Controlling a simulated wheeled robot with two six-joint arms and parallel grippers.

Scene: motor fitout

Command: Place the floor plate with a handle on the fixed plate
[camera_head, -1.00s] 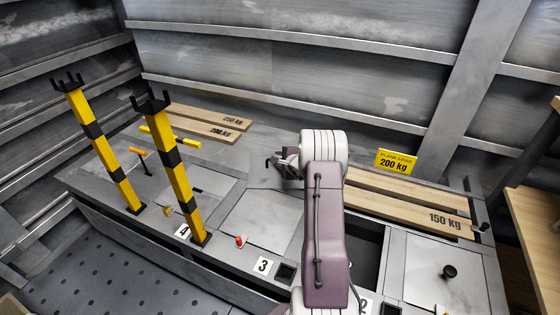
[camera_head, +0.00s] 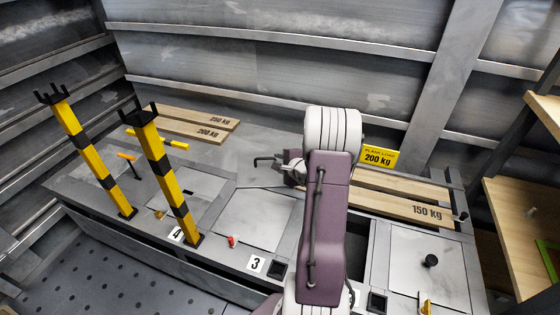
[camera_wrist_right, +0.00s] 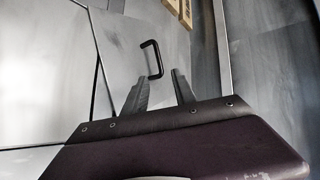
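A grey plate (camera_wrist_right: 165,35) with a black U-shaped handle (camera_wrist_right: 152,58) shows in the right wrist view. In the head view the handle (camera_head: 265,161) sticks out left of my right gripper (camera_head: 290,170), near the back of the bench. My right gripper's two fingers (camera_wrist_right: 160,82) are apart. The handle shows beyond the fingertips, with no clear contact. The arm hides most of the gripper in the head view. A dark opening (camera_head: 357,243) in the bench top shows right of my right arm, partly hidden. I cannot tell which panel is the fixed plate. My left gripper is out of view.
Two yellow-black posts (camera_head: 168,173) stand on the left of the bench. Wooden planks (camera_head: 410,203) lie at the back right beside a yellow load sign (camera_head: 378,156). A flat panel (camera_head: 255,217) lies left of my arm; another (camera_head: 428,270) with a black knob lies right.

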